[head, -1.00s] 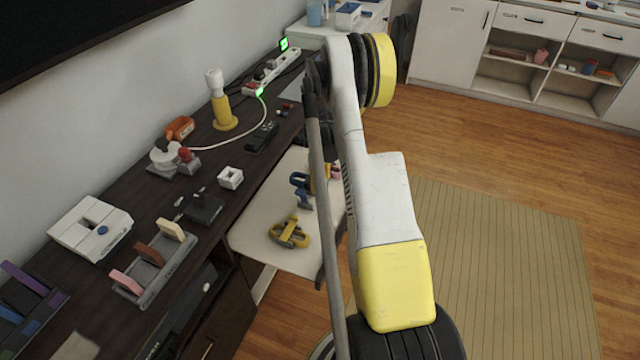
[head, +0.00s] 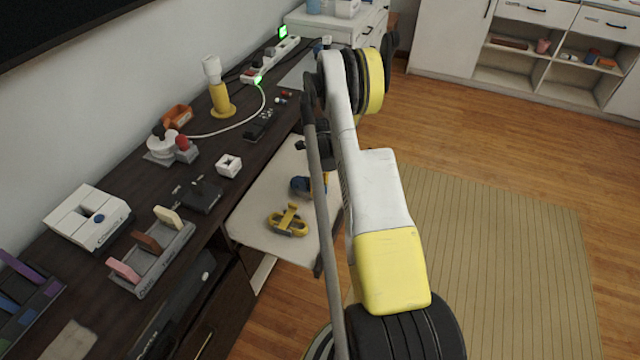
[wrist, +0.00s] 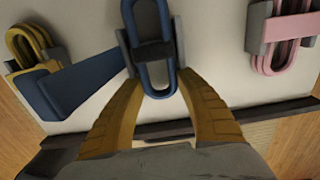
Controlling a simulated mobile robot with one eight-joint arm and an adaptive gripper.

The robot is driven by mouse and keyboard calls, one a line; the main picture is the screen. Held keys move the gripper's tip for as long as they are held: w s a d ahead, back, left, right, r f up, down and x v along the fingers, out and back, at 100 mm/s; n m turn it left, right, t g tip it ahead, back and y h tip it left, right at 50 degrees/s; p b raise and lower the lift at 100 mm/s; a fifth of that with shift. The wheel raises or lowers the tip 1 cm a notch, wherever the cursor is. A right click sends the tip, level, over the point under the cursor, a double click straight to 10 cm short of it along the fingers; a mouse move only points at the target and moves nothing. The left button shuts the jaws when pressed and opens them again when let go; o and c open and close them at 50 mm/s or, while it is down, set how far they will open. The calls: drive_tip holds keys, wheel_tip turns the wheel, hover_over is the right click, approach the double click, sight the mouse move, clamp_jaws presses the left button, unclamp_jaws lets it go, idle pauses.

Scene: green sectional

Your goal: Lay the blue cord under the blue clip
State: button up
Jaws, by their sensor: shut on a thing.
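The blue cord (wrist: 164,78) is a long loop in the middle of the wrist view. It lies across a dark grey holder piece (wrist: 151,54) with a post on either side. My gripper (wrist: 158,88) has its yellow fingers close around the loop's near end, shut on it. The blue clip (wrist: 80,86) is a broad flat bar reaching left from the holder, beside the cord rather than across it. In the head view, the blue parts (head: 299,187) are partly hidden by my gripper and arm.
All sit on a pale pull-out board (head: 255,215). The dark desk (head: 150,205) alongside holds a lamp and several small items.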

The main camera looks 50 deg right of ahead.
drive_tip(key=shift+f, duration=0.25)
drive_tip(key=o, duration=1.2)
wheel_tip(320, 180, up, 12)
idle(0.4)
